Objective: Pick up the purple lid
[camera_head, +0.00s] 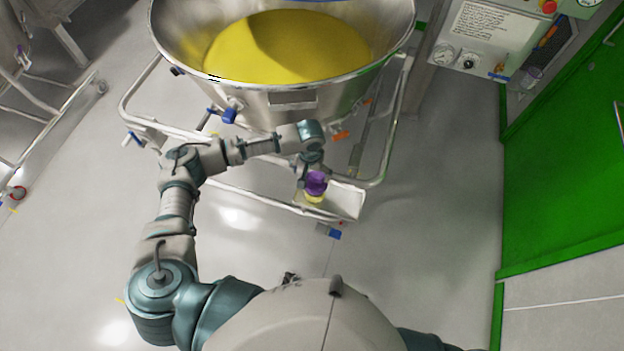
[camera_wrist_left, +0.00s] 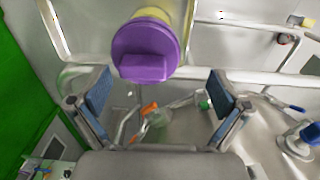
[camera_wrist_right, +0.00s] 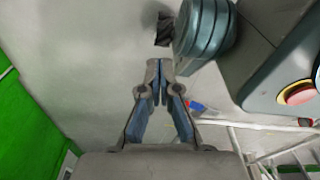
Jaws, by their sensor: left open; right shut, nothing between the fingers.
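The purple lid (camera_head: 316,183) sits on top of a yellow container (camera_head: 314,197), which stands on a small metal shelf (camera_head: 345,200) at the front of the vessel's frame. In the left wrist view the lid (camera_wrist_left: 145,52) is large, at the top centre, ahead of the fingers. My left gripper (camera_head: 305,172) is right beside the lid in the head view. Its two blue-padded fingers (camera_wrist_left: 158,98) are wide apart with nothing between them. My right gripper (camera_wrist_right: 160,80) is shut and empty, its fingertips together over bare floor; it is not seen in the head view.
A large steel vessel (camera_head: 270,95) filled with yellow powder stands behind the shelf on a tubular frame (camera_head: 245,195). Blue-handled valves (camera_head: 229,115) stick out near my left arm. A control panel (camera_head: 490,35) and a green wall (camera_head: 565,150) stand at the right.

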